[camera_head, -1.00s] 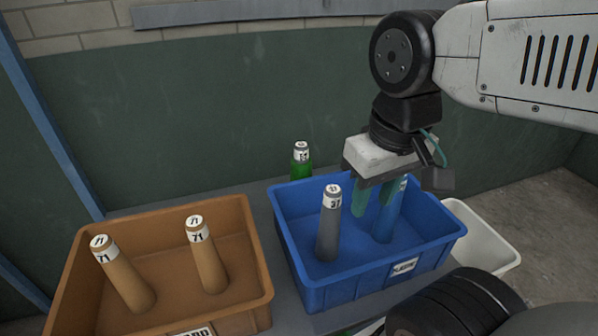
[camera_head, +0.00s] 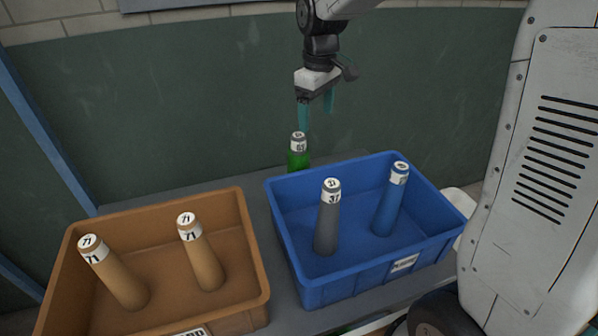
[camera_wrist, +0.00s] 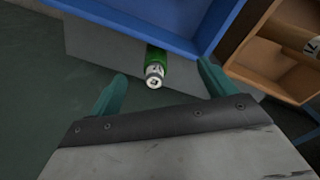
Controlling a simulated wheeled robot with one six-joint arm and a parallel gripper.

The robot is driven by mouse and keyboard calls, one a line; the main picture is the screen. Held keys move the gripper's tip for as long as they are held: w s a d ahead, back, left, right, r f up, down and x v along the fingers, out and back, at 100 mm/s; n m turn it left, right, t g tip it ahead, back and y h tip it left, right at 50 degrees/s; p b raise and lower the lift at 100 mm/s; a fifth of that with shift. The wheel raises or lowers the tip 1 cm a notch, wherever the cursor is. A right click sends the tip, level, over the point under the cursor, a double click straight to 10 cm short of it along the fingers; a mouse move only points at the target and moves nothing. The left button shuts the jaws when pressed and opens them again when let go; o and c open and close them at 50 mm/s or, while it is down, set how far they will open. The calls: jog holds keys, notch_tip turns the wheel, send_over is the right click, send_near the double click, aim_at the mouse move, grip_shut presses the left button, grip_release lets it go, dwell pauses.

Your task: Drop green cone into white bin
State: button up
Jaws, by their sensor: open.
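The green cone (camera_head: 298,155) stands behind the blue bin's back left corner, with a white numbered label near its top. It also shows in the wrist view (camera_wrist: 155,66), between my fingers but farther off. My gripper (camera_head: 317,118) is open and empty, with teal fingers pointing down just above and slightly right of the cone's top. The white bin (camera_head: 462,200) shows only as a sliver right of the blue bin, mostly hidden by my arm.
The blue bin (camera_head: 358,277) holds a grey cone (camera_head: 327,228) and a blue cone (camera_head: 389,208). The brown bin (camera_head: 250,262) at left holds two tan cones (camera_head: 123,280) (camera_head: 205,262). A dark green wall (camera_head: 180,110) stands close behind the grey table.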

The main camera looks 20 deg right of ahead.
jog(key=n, duration=0.2)
send_over(299, 145)
jog(key=w+d, duration=0.2)
jog(key=f, duration=0.6)
jog(key=shift+s+a+f, duration=0.1)
jog(key=shift+a+f, duration=0.05)
jog(key=shift+a, duration=0.05)
jog(key=f, duration=0.5)
jog(key=a+f, duration=0.1)
jog(key=f, duration=0.2)
jog(key=c, duration=1.6)
